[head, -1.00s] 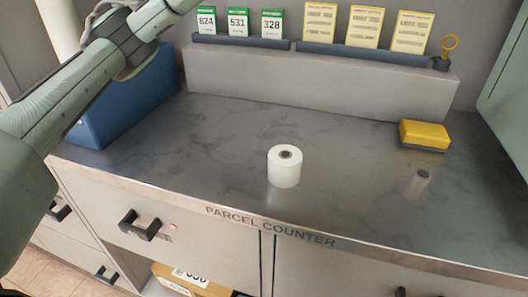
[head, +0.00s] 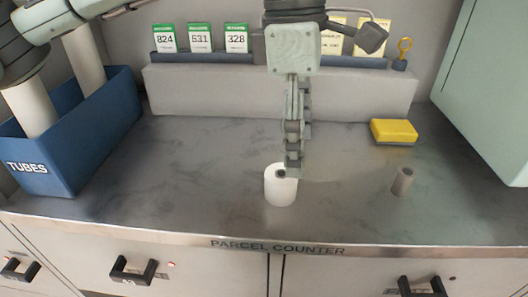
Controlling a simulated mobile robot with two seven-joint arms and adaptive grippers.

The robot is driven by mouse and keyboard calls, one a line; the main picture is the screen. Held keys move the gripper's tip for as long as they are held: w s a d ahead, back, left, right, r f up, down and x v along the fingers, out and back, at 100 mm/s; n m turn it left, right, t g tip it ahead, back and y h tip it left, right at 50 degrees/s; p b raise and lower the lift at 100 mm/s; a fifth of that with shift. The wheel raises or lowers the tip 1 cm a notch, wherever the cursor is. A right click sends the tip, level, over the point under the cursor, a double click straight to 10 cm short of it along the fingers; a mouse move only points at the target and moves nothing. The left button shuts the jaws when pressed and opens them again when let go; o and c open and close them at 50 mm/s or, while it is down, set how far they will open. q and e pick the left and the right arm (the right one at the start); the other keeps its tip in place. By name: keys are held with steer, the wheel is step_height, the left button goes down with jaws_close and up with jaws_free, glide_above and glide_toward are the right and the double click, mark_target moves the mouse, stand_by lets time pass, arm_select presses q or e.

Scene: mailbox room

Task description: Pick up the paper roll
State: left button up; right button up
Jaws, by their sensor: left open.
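The paper roll (head: 279,190) is a white upright cylinder on the grey parcel counter (head: 200,190). My left gripper (head: 292,168) hangs straight down over it from the top of the view, seen nearly edge-on. It is open, and its fingertips are at the roll's top right side, in front of part of the roll's top. Whether a finger touches the roll or reaches into its core cannot be told. My right gripper is not in view.
A small grey cylinder (head: 403,181) and a yellow sponge (head: 394,131) stand to the right. A blue bin marked TUBES (head: 100,130) holds white tubes at left. A raised ledge (head: 200,92) with cards runs along the back. The counter between bin and roll is clear.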

mark_target(280, 173)
arm_select(q)
steer(key=a, duration=0.1)
steer(key=w+a+y, duration=0.1)
steer(key=shift+w+a+f+t, duration=0.3)
steer(key=shift+f+t, duration=0.1)
steer(key=shift+f, duration=0.9)
steer(key=shift+d+f, duration=0.1)
steer(key=shift+f, duration=0.55)
step_height(280, 173, down, 4)
steer(key=shift+w+f+p, duration=0.1)
steer(key=shift+p, duration=0.4)
steer(key=c, duration=1.2)
steer(key=shift+c, duration=0.2)
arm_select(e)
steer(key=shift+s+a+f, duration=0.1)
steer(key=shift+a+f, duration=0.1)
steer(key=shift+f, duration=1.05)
arm_select(q)
steer(key=shift+r, duration=0.2)
